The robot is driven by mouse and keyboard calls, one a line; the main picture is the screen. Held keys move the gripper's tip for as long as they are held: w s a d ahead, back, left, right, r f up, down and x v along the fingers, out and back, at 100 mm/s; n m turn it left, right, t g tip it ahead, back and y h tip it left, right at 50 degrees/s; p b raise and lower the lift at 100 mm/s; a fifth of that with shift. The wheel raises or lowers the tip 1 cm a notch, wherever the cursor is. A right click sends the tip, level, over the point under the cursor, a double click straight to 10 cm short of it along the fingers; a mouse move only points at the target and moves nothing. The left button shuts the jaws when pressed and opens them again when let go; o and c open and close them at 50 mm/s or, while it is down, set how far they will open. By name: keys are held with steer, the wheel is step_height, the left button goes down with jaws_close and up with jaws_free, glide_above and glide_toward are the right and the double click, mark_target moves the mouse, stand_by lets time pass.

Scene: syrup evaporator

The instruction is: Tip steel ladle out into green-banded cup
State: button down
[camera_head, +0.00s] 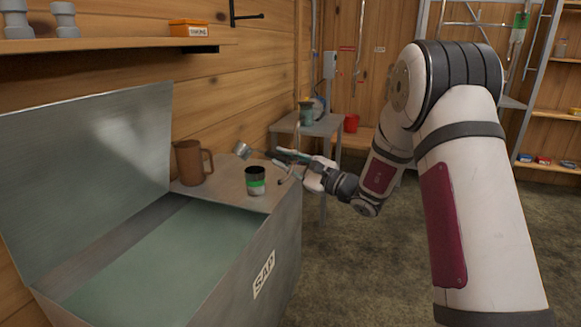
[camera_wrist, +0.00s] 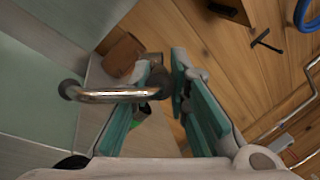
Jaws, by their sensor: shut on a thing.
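The steel ladle (camera_head: 243,150) is in my gripper (camera_head: 281,157), its bowl held out to the left above the far end of the steel counter. In the wrist view its shiny curved handle (camera_wrist: 112,96) crosses by the teal fingers, which are shut on the ladle. The green-banded cup (camera_head: 255,182) stands upright on the counter, below and a little right of the ladle bowl. The cup's green band shows partly behind a finger in the wrist view (camera_wrist: 137,124). The ladle's contents cannot be seen.
A brown pitcher (camera_head: 189,164) stands on the counter left of the cup. The open sap tank (camera_head: 150,262) with its raised lid (camera_head: 85,145) is in front. A small side table (camera_head: 320,125) stands behind. A wall shelf (camera_head: 110,45) hangs at upper left.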

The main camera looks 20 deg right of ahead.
steer(key=n+b, duration=0.1)
steer(key=n, duration=0.1)
steer(key=a+n+g+b, duration=0.1)
steer(key=n+b, duration=0.1)
steer(key=shift+s+n+g, duration=0.2)
steer(key=shift+n+g, duration=0.1)
steer(key=shift+s+a+r+n+g+h+b, duration=0.1)
steer(key=shift+a+r+n+g+h+b, duration=0.2)
steer(key=shift+r+n+b, duration=0.35)
steer(key=shift+a+r+n+g+h+b, duration=0.1)
steer(key=shift+r+n+h+b, duration=0.3)
steer(key=shift+r+n, duration=0.4)
steer(key=shift+s+a+r+n+g+h+b, duration=0.15)
steer(key=shift+r+n+h+b, duration=0.15)
steer(key=shift+r+n+b, duration=0.4)
steer(key=shift+w+r, duration=0.1)
